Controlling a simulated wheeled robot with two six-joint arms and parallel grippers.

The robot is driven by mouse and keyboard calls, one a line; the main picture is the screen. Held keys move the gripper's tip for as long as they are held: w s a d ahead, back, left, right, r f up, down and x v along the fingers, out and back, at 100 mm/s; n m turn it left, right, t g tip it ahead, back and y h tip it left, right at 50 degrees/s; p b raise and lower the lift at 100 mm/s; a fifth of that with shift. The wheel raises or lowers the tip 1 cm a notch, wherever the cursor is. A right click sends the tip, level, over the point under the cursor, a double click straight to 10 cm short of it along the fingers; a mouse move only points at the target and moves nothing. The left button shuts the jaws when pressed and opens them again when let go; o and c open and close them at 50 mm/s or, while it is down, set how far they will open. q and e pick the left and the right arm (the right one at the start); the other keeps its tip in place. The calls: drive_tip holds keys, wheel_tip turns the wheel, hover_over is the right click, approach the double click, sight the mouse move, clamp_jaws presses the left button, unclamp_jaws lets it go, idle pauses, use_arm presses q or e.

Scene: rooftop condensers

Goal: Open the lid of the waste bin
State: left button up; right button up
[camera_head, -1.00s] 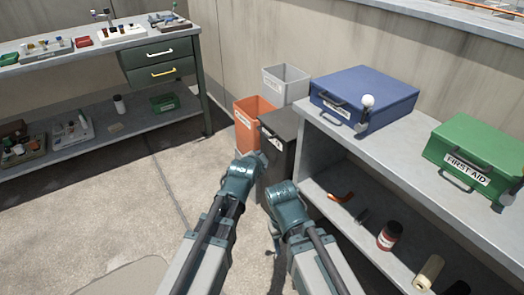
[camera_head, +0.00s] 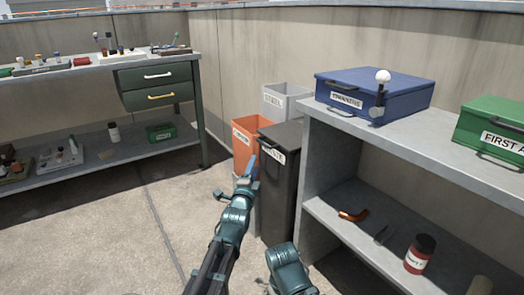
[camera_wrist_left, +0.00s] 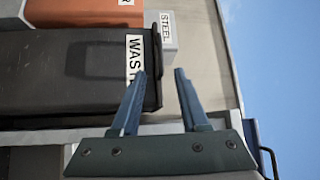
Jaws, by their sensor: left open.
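The waste bin (camera_head: 278,195) is a tall black bin with a white WASTE label (camera_head: 274,153) near its top. Its lid (camera_head: 284,135) is down. In the left wrist view the bin (camera_wrist_left: 60,75) lies sideways, with its lid edge (camera_wrist_left: 154,75) toward the right. My left gripper (camera_head: 250,166) is open and empty in front of the bin's upper front. In the left wrist view its fingers (camera_wrist_left: 160,73) appear on either side of the lid edge, one overlapping the label; contact cannot be told. My right arm shows at the bottom, its fingers out of view.
An orange bin (camera_head: 240,135) and a grey STEEL bin (camera_head: 283,98) stand behind the waste bin. A grey shelf unit (camera_head: 320,165) stands close on its right, bearing a blue box (camera_head: 385,88) and a green first aid box (camera_head: 490,125). Open floor lies to the left.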

sight(262, 144)
use_arm(q)
drive_tip(key=p+x, duration=0.2)
drive_tip(key=x, duration=1.2)
drive_tip(key=shift+f, duration=0.1)
clamp_jaws()
drive_tip(key=shift+s, duration=0.1)
idle(1.0)
